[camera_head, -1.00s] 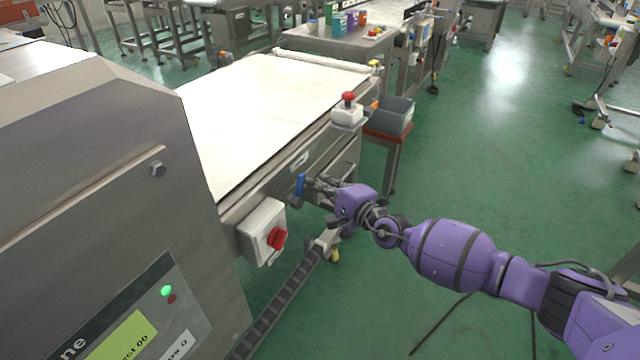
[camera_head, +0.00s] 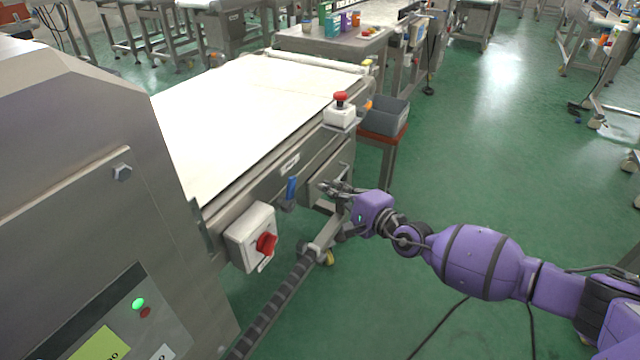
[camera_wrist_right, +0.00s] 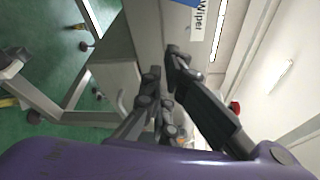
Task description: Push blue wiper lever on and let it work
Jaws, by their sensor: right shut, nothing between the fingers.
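The blue wiper lever (camera_head: 291,187) stands upright on the side of the conveyor frame, right of the red rotary switch. In the right wrist view a blue part (camera_wrist_right: 184,2) shows at the top edge, above a label (camera_wrist_right: 199,22) reading "Wiper". My right gripper (camera_head: 323,187) is shut and empty. Its fingertips are a little to the right of the lever, with a visible gap between them. It also shows in the right wrist view (camera_wrist_right: 163,62), below the label. My left gripper is out of view.
A red rotary switch (camera_head: 266,244) on a white box sits left of the lever. A red emergency button (camera_head: 340,98) and a grey bin (camera_head: 388,116) are farther back. The white belt (camera_head: 240,115) is empty. The green floor (camera_head: 480,150) at right is open.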

